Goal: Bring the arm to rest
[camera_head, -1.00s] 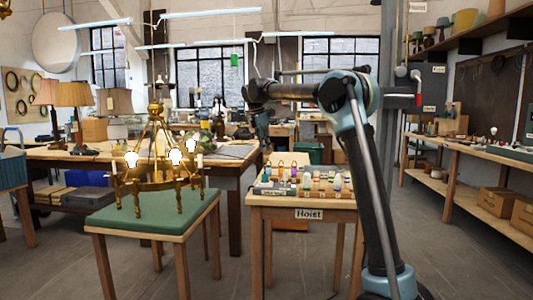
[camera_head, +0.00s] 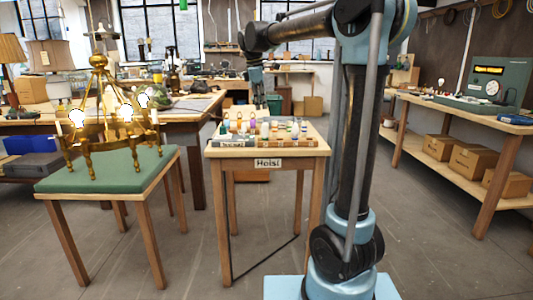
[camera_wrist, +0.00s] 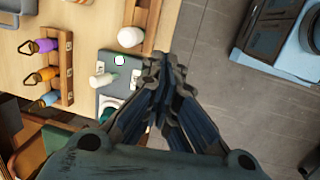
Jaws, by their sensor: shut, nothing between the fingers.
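My arm (camera_head: 355,140) rises at the right of the head view, bends over at the top and reaches left. My gripper (camera_head: 259,98) hangs down from its end, above and behind the back of the small table marked "Hoist" (camera_head: 268,163). In the wrist view my gripper (camera_wrist: 158,68) is shut with its fingers together and nothing between them. Below it I see part of a wooden tabletop (camera_wrist: 90,20) and the grey floor (camera_wrist: 205,40).
Bulbs and coloured parts in racks (camera_head: 237,141) stand on the small table. A lit brass chandelier (camera_head: 100,115) stands on a green-topped stool (camera_head: 95,175) at left. A workbench with a green tester (camera_head: 495,85) is at right. The floor between is clear.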

